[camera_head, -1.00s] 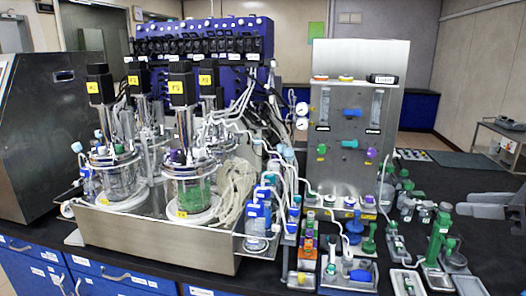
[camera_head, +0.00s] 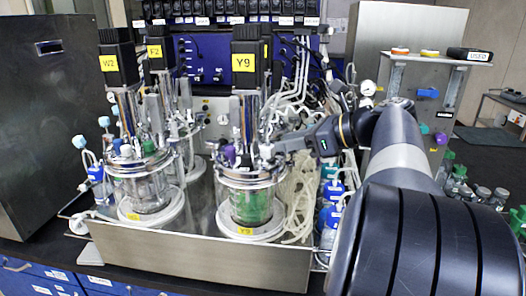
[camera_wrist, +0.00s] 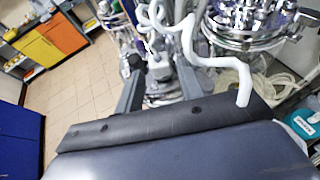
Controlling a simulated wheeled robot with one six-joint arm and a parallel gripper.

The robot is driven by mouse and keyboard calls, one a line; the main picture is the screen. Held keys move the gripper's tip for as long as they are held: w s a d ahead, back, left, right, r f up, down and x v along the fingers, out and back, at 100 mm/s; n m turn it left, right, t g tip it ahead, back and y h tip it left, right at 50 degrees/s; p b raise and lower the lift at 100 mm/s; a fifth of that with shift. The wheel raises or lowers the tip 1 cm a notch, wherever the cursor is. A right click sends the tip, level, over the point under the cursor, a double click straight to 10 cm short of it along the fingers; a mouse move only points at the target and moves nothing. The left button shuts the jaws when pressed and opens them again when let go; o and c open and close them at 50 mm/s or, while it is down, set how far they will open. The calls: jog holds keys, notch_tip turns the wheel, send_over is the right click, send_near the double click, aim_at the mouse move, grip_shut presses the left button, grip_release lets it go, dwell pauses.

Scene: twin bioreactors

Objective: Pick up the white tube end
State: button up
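White tubing (camera_wrist: 215,61) crosses the wrist view, looping beside my right finger; one visible end (camera_wrist: 243,98) points down in front of my gripper's dark housing. I cannot tell whether this is the task's tube end. My gripper (camera_wrist: 158,82) has its two grey fingers apart, with pale, blurred parts seen between and beyond them; no clear grip shows. In the head view my gripper (camera_head: 280,148) reaches in from the right, close beside the glass vessel marked Y9 (camera_head: 246,185). Its fingertips are hard to make out there among the white tubes (camera_head: 300,75) and metal fittings.
A second vessel (camera_head: 140,190) stands left on the same steel tray (camera_head: 200,262). Coiled clear tubing (camera_head: 298,200) and blue-capped bottles (camera_head: 332,190) sit right of Y9, under my arm. Dark motors rise above the vessels. A steel panel (camera_head: 410,90) stands behind my arm.

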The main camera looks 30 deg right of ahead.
aim_at(267, 145)
jog(key=shift+w+a+f, duration=0.15)
jog(key=shift+w+a, duration=0.2)
jog(key=shift+a, duration=0.05)
jog(key=x, duration=0.4)
jog(key=shift+a+p, duration=0.1)
jog(key=shift+p, duration=0.25)
jog(key=c, duration=0.7)
